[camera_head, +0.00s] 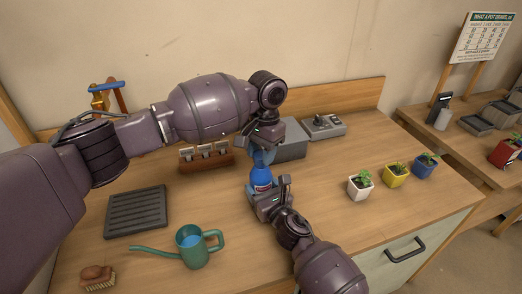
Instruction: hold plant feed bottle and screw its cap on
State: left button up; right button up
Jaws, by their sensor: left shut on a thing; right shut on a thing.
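The plant feed bottle (260,175) is blue with a red and white label and stands roughly upright near the middle of the camera_head view. My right gripper (267,193) is shut on its lower part from below right. My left gripper (264,150) is directly above the bottle, pointing down and shut on a lighter blue piece, which looks like the cap (262,157). The cap is at the bottle's top. The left fingers partly hide it, so I cannot tell whether it is seated on the neck.
A grey box (290,146) stands close behind the bottle. A wooden rack (207,158) is to the left. A ridged tray (136,211), a green watering can (192,246) and a brush (97,276) are at front left. Several potted plants (394,174) stand right. Bench between bottle and pots is clear.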

pick_arm(q)
jog(key=shift+f, duration=0.55)
dwell(0.4)
